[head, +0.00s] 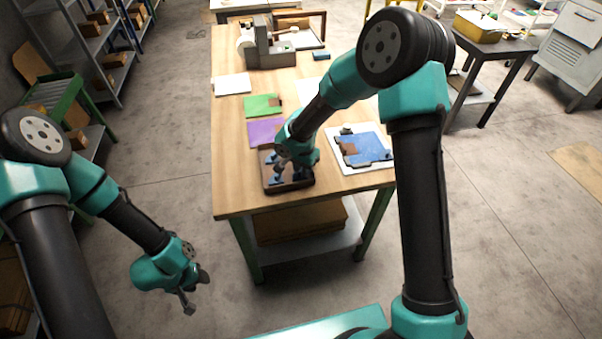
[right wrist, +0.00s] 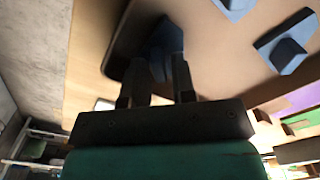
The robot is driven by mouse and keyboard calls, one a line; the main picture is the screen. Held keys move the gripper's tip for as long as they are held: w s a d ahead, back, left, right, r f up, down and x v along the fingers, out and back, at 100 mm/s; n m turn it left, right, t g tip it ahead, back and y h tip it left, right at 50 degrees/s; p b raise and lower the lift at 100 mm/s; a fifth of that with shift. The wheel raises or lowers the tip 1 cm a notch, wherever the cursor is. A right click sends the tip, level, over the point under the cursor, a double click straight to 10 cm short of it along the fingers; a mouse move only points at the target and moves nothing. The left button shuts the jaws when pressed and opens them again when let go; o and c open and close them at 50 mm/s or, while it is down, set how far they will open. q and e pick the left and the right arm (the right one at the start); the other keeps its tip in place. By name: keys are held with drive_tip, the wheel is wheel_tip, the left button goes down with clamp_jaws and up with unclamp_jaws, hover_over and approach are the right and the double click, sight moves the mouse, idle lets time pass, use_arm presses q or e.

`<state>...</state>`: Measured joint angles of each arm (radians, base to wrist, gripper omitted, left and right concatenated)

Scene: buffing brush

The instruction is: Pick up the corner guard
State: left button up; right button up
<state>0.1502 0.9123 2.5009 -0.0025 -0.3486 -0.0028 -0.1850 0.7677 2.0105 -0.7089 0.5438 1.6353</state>
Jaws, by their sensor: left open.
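Several blue corner guards (head: 272,158) lie in a shallow brown tray (head: 290,189) at the bench's near edge. My right gripper (head: 284,168) is down at the tray, and the arm partly hides the guards. In the right wrist view, its two dark fingers (right wrist: 159,72) stand apart at a dark blue corner guard (right wrist: 163,40) by the tray's rounded corner. I cannot tell whether they grip it. Two lighter blue guards (right wrist: 287,58) lie apart to the right there. My left gripper (head: 192,298) is open and empty, over the floor left of the bench.
The wooden bench (head: 232,180) holds green (head: 262,105) and purple (head: 264,132) pieces behind the tray, and a blue board (head: 362,149) to its right. A grey machine (head: 265,50) stands at the back. The bench's left strip is clear.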

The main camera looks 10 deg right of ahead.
idle(0.3)
clamp_jaws()
drive_tip(key=shift+r, duration=0.1)
drive_tip(key=shift+r, duration=0.5)
wheel_tip(320, 180, up, 2)
drive_tip(key=shift+s+r, duration=0.1)
drive_tip(key=shift+r, duration=0.15)
drive_tip(key=s+a+r, duration=0.1)
drive_tip(key=s+a, duration=0.3)
drive_tip(key=s, duration=1.1)
drive_tip(key=shift+s+r, duration=0.15)
drive_tip(key=shift+a, duration=0.1)
